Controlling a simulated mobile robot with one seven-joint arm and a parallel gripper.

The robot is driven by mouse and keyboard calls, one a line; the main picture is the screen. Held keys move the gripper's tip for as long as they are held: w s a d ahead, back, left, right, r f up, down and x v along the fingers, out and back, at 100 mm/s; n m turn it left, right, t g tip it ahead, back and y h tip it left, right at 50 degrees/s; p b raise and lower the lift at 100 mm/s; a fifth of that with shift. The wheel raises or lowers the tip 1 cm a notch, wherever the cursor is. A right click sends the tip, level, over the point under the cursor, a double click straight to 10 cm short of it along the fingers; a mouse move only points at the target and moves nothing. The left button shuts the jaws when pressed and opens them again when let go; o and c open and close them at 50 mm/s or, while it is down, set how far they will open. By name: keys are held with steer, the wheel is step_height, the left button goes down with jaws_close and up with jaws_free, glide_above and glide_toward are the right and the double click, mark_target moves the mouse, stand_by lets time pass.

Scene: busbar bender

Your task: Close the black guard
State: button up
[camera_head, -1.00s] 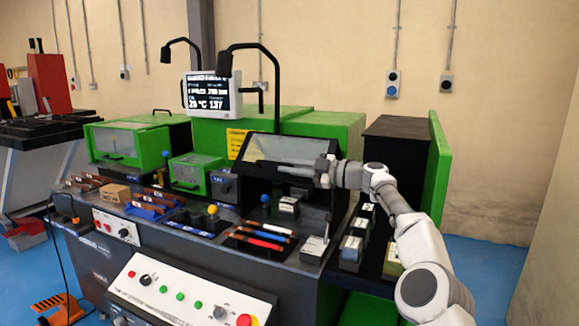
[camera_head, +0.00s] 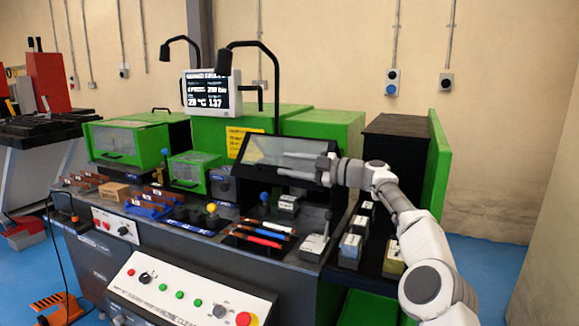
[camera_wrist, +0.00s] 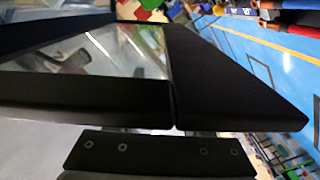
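The black guard (camera_head: 262,160) is a black frame with a clear pane, tilted above the dark station at the right part of the bench. Its front edge stands raised above the bench surface. My gripper (camera_head: 290,165) is at the guard's right front side, with its two fingers apart and pointing left. In the wrist view the guard's dark frame (camera_wrist: 85,93) and clear pane cross the picture close in front of my gripper's dark bar (camera_wrist: 160,153). I cannot tell whether they touch. Nothing shows held between the fingers.
Under the guard stand a blue-knobbed lever (camera_head: 265,198) and a small labelled block (camera_head: 288,204). Red and blue-handled tools (camera_head: 258,238) lie in front. A green panel (camera_head: 438,170) rises at the right.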

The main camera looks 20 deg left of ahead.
steer(key=shift+s+d+b, duration=0.25)
steer(key=shift+d+b, duration=0.2)
steer(key=shift+d, duration=1.35)
steer(key=shift+s+d+b, duration=0.2)
steer(key=shift+d+b, duration=0.2)
steer(key=shift+d, duration=1.35)
steer(key=s+a+f+m+h, duration=0.1)
steer(key=s+f+m+h, duration=0.2)
steer(key=s+m+h, duration=0.95)
steer(key=s+d+f+m+t+h, duration=0.1)
steer(key=s+d+f+m+h, duration=0.2)
steer(key=s+d, duration=0.75)
steer(key=s+d+f+m+t+h, duration=0.1)
steer(key=s+d+f+m, duration=0.2)
steer(key=s+d+m, duration=0.55)
steer(key=s+d+f+m+t+h, duration=0.1)
steer(key=s+d+f, duration=0.2)
steer(key=s+d, duration=1)
step_height(320, 180, up, 25)
steer(key=s+a+p, duration=0.1)
steer(key=p, duration=2.5)
steer(key=shift+s+r+m, duration=0.15)
steer(key=shift+s+m, duration=0.1)
steer(key=shift+m, duration=0.15)
